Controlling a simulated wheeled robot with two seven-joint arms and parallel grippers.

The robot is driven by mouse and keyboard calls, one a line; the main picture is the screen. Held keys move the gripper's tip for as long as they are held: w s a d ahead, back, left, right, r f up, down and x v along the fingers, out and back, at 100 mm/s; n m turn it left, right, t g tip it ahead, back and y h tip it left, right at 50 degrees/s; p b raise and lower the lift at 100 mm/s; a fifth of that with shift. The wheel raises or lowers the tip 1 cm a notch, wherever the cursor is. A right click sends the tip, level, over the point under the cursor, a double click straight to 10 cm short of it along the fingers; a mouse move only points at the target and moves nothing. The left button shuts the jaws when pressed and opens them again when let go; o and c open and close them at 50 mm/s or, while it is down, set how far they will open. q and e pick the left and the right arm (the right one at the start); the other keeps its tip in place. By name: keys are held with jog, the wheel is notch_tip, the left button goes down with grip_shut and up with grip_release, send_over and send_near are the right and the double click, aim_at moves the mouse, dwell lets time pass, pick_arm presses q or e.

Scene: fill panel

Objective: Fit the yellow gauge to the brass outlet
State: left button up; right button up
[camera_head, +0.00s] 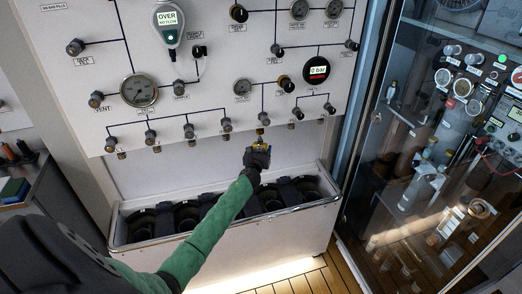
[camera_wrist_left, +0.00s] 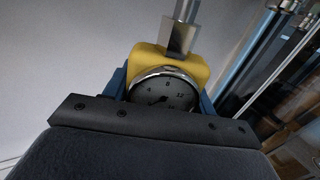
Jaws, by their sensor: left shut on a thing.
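My left gripper (camera_head: 259,150) is shut on the yellow gauge (camera_head: 262,142), just below the bottom edge of the white panel. In the left wrist view the gauge (camera_wrist_left: 200,64) has a yellow body and a round dark dial facing the camera. A grey metal fitting (camera_wrist_left: 180,40) rises from its top, in line with a narrower metal stem above it. In the head view a small brass outlet (camera_head: 260,131) hangs from the panel directly above the gauge. I cannot tell whether gauge and outlet touch or are joined. My right gripper is not in view.
More outlets (camera_head: 157,149) line the panel's lower edge to both sides. A white-edged trough (camera_head: 225,247) holding dark cylinder tops stands below. A glass-fronted cabinet (camera_head: 445,190) is at the right, and a side bench (camera_head: 35,185) at the left.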

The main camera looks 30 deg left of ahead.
aim_at(261, 143)
pick_arm(q)
jog(key=shift+r, duration=0.15)
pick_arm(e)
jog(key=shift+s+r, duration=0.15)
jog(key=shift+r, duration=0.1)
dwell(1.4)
pick_arm(q)
jog(key=shift+r+p, duration=0.25)
jog(key=shift+p, duration=0.15)
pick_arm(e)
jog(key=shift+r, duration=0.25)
